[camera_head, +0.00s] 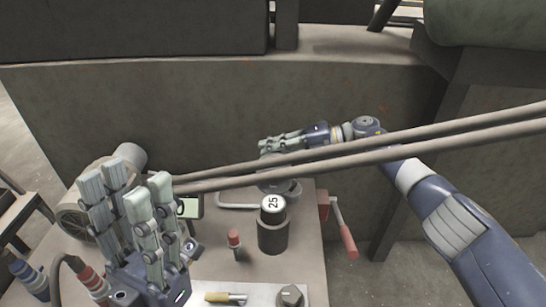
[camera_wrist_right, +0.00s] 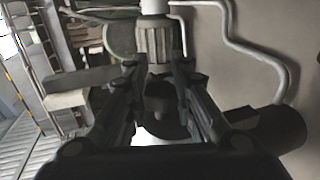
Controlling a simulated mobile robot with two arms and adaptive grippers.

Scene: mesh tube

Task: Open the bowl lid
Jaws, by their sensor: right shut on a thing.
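A round grey metal bowl with its lid (camera_head: 279,187) stands at the back of the table, partly hidden behind two long bars. My right gripper (camera_head: 266,146) reaches in from the right just above it, its fingers pointing left. In the right wrist view my right gripper (camera_wrist_right: 156,75) has its fingers close around a small part at the lid; the contact is dark and unclear. How far the lid is raised cannot be told. My left gripper (camera_head: 128,190) is at the front left, fingers upright and spread, with nothing seen between them.
A dark cylinder marked 25 (camera_head: 272,225) stands mid-table beside a small red-capped piece (camera_head: 234,240). A red-handled crank (camera_head: 344,230) is at the right edge. Two long bars (camera_head: 380,145) cross above the table. A grey cylinder (camera_head: 128,156) lies behind my left gripper.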

